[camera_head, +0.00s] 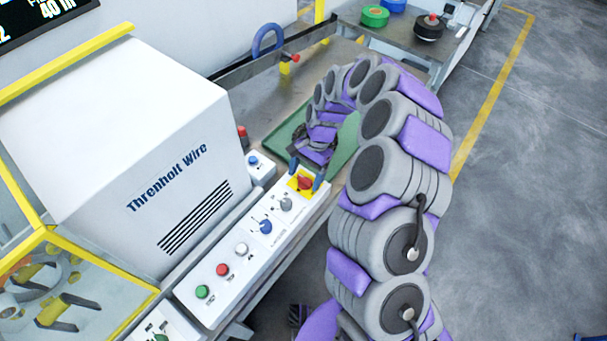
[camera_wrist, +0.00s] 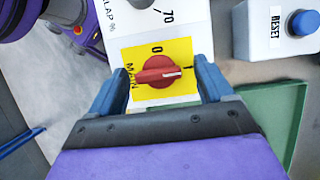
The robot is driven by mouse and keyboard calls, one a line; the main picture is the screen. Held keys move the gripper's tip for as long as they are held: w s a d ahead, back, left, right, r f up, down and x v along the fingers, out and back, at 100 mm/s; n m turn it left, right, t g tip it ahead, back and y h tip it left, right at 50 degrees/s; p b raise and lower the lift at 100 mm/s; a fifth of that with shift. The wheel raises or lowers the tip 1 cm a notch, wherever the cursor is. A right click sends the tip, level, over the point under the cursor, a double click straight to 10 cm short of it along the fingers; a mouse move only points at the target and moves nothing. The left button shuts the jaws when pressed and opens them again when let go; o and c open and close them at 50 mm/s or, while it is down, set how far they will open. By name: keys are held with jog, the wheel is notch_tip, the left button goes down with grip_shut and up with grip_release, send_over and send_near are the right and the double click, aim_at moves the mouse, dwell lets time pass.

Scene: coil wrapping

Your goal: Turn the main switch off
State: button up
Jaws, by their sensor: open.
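The main switch (camera_head: 305,183) is a red rotary knob on a yellow plate at the far end of the white control panel. In the wrist view the main switch (camera_wrist: 158,72) sits between my two blue fingers. Its white mark points right, toward the "I", and "0" is printed above the knob. My gripper (camera_head: 307,172) is over the switch in the head view, and it also shows in the wrist view (camera_wrist: 160,85). The fingers are open, one on each side of the knob, with visible gaps to it.
The white control panel (camera_head: 225,262) carries green, red, white and blue controls and a grey knob. A blue RESET button (camera_wrist: 303,22) stands on a box at the right in the wrist view. A green tray (camera_wrist: 275,112) lies nearby. The white Threnholt Wire machine (camera_head: 120,130) stands at left.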

jog(key=shift+d+r, duration=0.1)
jog(key=shift+d, duration=0.55)
jog(key=shift+c, duration=0.9)
jog(key=shift+a, duration=0.8)
jog(key=c, duration=0.5)
jog(key=shift+c, duration=0.4)
jog(key=shift+d, duration=0.3)
jog(key=shift+c, duration=1.4)
jog(key=shift+a, duration=0.1)
